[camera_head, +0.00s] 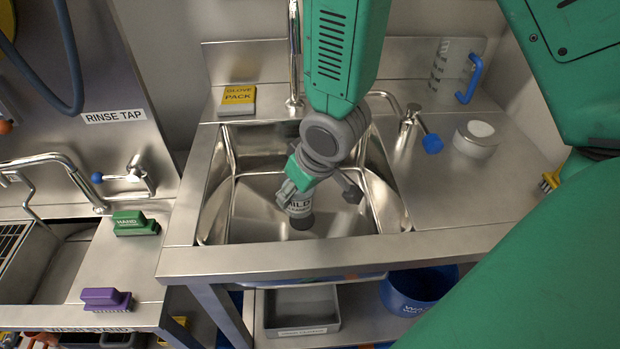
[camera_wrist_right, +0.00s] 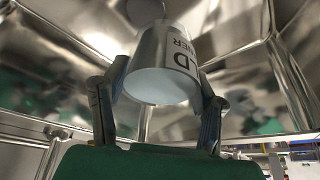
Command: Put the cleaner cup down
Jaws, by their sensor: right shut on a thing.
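The cleaner cup (camera_head: 299,207) is a small metallic cup with a dark-lettered label, partly legible as "MILD". My right gripper (camera_head: 318,191) is shut on it, over the sink basin (camera_head: 385,192) in the head view. In the right wrist view the cup (camera_wrist_right: 163,62) sits between the two fingers of the gripper (camera_wrist_right: 158,105), with its pale opening toward the camera. Part of the cup is hidden by the gripper in the head view. I cannot tell whether it touches the basin floor. My left gripper is not in view.
A round tin (camera_head: 475,140), a blue-handled tap lever (camera_head: 428,140) and a clear jug (camera_head: 448,72) stand right of the basin. A yellow glove pack (camera_head: 237,100) lies at the back left. Green (camera_head: 136,224) and purple (camera_head: 105,299) brushes lie left. The right counter has free room.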

